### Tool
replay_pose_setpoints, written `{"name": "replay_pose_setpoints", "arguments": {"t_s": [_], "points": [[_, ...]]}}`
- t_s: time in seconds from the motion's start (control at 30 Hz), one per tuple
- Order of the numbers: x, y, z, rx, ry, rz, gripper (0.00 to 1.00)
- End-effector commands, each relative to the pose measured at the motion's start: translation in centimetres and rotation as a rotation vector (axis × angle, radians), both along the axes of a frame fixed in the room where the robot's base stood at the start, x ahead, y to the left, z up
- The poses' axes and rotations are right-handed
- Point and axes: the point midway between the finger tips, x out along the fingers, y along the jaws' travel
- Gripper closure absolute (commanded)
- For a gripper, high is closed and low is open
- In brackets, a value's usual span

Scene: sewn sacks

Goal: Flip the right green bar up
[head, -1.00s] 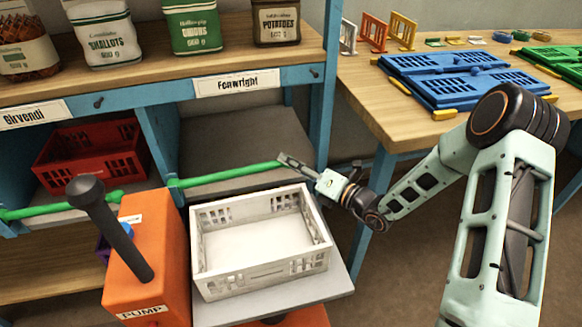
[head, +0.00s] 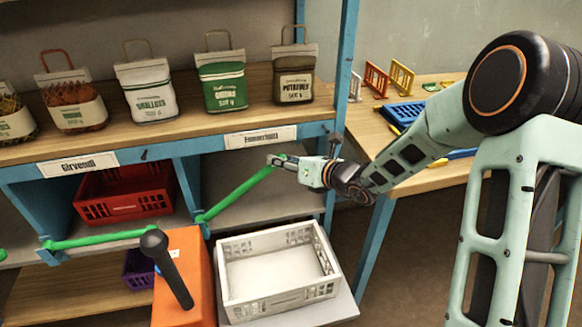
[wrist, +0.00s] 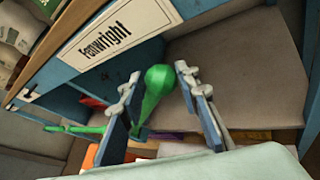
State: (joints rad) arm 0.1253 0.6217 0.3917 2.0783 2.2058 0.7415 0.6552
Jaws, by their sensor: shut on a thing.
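The right green bar (head: 236,194) runs across the front of the right shelf compartment in the head view. Its left end sits at the blue divider and its right end is raised, so it slopes up to the right. My gripper (head: 277,160) is shut on that raised right end. In the wrist view the bar's rounded green end (wrist: 160,79) shows between the fingers of my gripper (wrist: 162,98). The left green bar (head: 100,239) lies nearly level across the left compartment, in front of a red crate (head: 124,206).
A white crate (head: 243,291) stands on a grey platform in front of the right compartment. An orange pump (head: 189,265) with a black handle stands left of it. Several bagged goods stand on the shelf top above. A wooden table (head: 362,128) with coloured pieces is at the right.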

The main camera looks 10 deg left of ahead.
Motion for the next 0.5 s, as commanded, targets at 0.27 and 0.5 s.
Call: {"name": "replay_pose_setpoints", "arguments": {"t_s": [0.27, 0.5], "points": [[-0.6, 1.3, 2.6, -0.102, -0.049, -0.001, 1.00], [-0.8, 1.7, 3.2, -0.130, -0.061, 0.000, 1.00]]}}
